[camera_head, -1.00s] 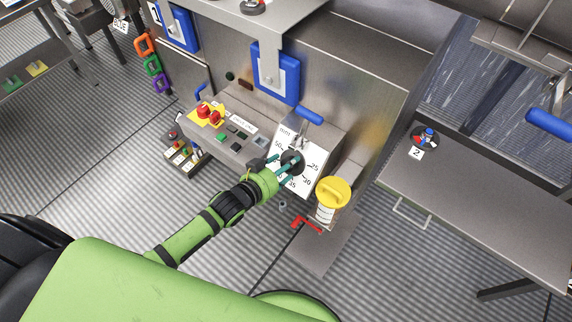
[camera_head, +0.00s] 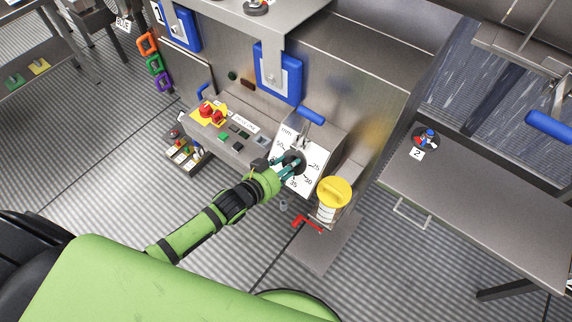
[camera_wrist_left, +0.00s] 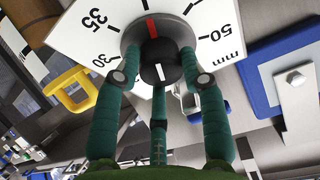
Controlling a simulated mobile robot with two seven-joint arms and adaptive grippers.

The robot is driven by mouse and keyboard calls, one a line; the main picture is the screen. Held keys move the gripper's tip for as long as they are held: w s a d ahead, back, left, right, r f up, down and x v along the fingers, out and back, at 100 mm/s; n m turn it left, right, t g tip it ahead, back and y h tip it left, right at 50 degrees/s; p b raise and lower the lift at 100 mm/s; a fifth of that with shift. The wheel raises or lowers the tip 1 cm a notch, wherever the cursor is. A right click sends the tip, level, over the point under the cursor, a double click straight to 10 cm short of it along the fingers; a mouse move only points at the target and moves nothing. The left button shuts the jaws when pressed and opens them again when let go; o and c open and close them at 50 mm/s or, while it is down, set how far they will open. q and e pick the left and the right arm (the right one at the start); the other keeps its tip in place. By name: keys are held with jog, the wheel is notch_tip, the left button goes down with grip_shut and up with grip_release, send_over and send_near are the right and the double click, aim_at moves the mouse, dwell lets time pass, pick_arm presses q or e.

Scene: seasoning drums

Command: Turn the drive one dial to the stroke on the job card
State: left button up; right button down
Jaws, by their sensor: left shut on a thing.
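The drive one dial (camera_head: 298,157) is a dark round knob on a white scale plate (camera_head: 313,163) marked in mm, on the front of the metal machine. My left gripper (camera_head: 289,166) is shut on the dial, its teal fingers around the knob. In the left wrist view the dial (camera_wrist_left: 160,50) has a black hub with a white mark and a red pointer line. The red line points up between the 35 and 50 figures; the numbers between are out of frame. No readable job card shows. My right gripper is not in view.
A blue-framed board (camera_head: 278,73) hangs above. A metal table (camera_head: 480,205) stands right.

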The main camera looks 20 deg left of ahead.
pick_arm(q)
jog(key=o, duration=1.1)
jog(key=shift+w+r, duration=0.3)
jog(key=shift+r, duration=0.2)
jog(key=shift+c, duration=0.2)
jog(key=shift+o, duration=0.2)
jog(key=shift+f, duration=0.1)
jog(key=shift+s+f, duration=0.1)
jog(key=shift+s+a, duration=0.1)
jog(key=shift+s, duration=0.3)
jog(key=v, duration=1.1)
